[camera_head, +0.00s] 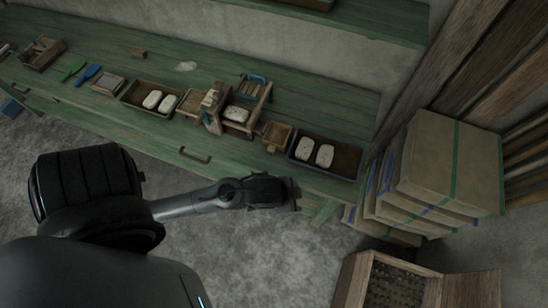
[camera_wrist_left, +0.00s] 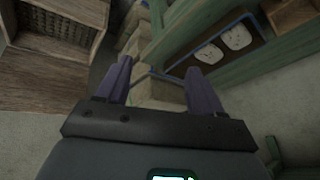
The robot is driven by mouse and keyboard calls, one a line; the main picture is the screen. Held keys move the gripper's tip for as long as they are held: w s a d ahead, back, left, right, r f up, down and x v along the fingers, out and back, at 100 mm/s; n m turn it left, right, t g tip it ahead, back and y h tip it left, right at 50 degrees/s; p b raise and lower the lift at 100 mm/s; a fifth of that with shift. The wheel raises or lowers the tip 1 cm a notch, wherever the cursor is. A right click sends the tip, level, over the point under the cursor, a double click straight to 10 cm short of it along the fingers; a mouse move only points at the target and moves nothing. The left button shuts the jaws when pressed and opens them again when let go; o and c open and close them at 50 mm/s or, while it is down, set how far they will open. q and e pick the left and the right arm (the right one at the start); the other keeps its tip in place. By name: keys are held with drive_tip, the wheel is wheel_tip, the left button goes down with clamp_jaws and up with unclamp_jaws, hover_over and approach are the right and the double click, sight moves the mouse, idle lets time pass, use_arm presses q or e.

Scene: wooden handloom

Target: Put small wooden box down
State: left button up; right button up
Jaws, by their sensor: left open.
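A small wooden box (camera_head: 277,133) rests on the green bench near its front edge, just left of a dark tray (camera_head: 347,160) with two pale oval pieces. It appears to be the brown box cut off at the top right corner of the left wrist view (camera_wrist_left: 291,14). My left gripper (camera_head: 290,193) is in front of the bench, over the floor and apart from the box. In the left wrist view its two fingers (camera_wrist_left: 162,85) are spread with nothing held between them. My right gripper is in neither view.
The green bench (camera_head: 330,98) holds another tray (camera_head: 133,99) with oval pieces, a small wooden device (camera_head: 236,113) and several tools. Stacked cardboard boxes (camera_head: 445,165) stand at the right. An open wooden crate (camera_head: 352,280) is on the floor at lower right.

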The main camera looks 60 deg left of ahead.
use_arm(q)
drive_tip(key=s+a+r+n+g, duration=0.1)
drive_tip(key=s+r+n+g, duration=0.1)
drive_tip(key=s, duration=0.4)
drive_tip(key=shift+s+r+n, duration=0.15)
drive_tip(key=shift+r+n, duration=0.35)
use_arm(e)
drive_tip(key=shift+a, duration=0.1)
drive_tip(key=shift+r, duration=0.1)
use_arm(q)
wheel_tip(320, 180, up, 17)
drive_tip(key=p, duration=1.7)
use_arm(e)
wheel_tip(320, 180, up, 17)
use_arm(q)
wheel_tip(320, 180, down, 75)
drive_tip(key=b, duration=7.4)
drive_tip(key=shift+b, duration=0.35)
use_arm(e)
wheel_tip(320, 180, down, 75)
use_arm(q)
drive_tip(key=shift+r, duration=0.15)
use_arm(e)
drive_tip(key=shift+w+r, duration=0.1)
